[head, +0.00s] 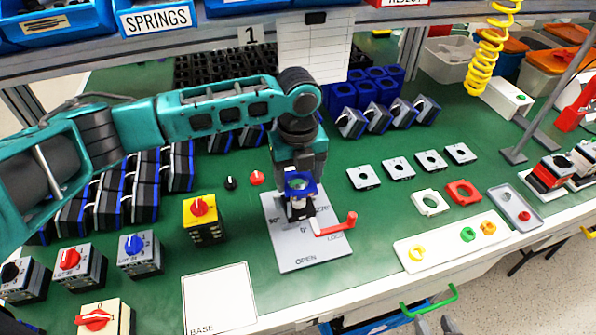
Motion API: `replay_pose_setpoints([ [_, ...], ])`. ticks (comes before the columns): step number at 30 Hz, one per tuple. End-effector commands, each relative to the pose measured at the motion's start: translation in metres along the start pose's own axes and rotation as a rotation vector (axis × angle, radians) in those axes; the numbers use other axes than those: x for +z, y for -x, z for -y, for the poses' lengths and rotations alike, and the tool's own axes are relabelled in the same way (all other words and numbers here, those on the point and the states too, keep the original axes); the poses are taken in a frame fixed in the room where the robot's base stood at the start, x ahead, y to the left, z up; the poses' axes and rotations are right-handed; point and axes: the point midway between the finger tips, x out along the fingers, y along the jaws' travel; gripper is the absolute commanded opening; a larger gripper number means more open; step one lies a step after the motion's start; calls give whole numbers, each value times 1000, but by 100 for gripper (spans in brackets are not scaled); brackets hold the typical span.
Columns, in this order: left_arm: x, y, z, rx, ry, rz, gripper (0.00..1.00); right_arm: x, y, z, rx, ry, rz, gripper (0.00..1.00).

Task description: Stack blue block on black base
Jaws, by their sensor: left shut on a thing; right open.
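My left gripper (299,176) reaches down from the teal arm over the grey plate and is shut on the blue block (301,191). The blue block is a small blue piece with an opening through which green shows. Directly below it is the black base (298,212), a small dark part on the grey fixture plate (305,256). The gripper partly hides both, and I cannot tell whether the block touches the base. A red lever (338,226) sticks out to the right beside the base. My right gripper is not in view.
A yellow switch box (203,221) stands left of the plate, with a white BASE card (219,298) in front. Grey square plates (398,167) lie to the right. Blue housings (377,88) stand behind. Green mat around the plate is mostly clear.

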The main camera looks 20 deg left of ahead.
Motion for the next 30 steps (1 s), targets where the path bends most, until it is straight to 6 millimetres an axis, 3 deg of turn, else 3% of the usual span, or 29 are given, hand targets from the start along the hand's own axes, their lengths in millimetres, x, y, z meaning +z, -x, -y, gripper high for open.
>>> replay_pose_setpoints([
  [20, 0, -21, 0, 1, -1, -1, 38, 3, -2, 0, 0, 0, -1, 43],
  [21, 0, -20, 0, 0, -1, 0, 70, 3, -2, 0, 0, 0, -1, 43],
  [30, 0, -20, 0, 0, -1, 0, 97, 3, -2, 0, 0, 0, -1, 43],
])
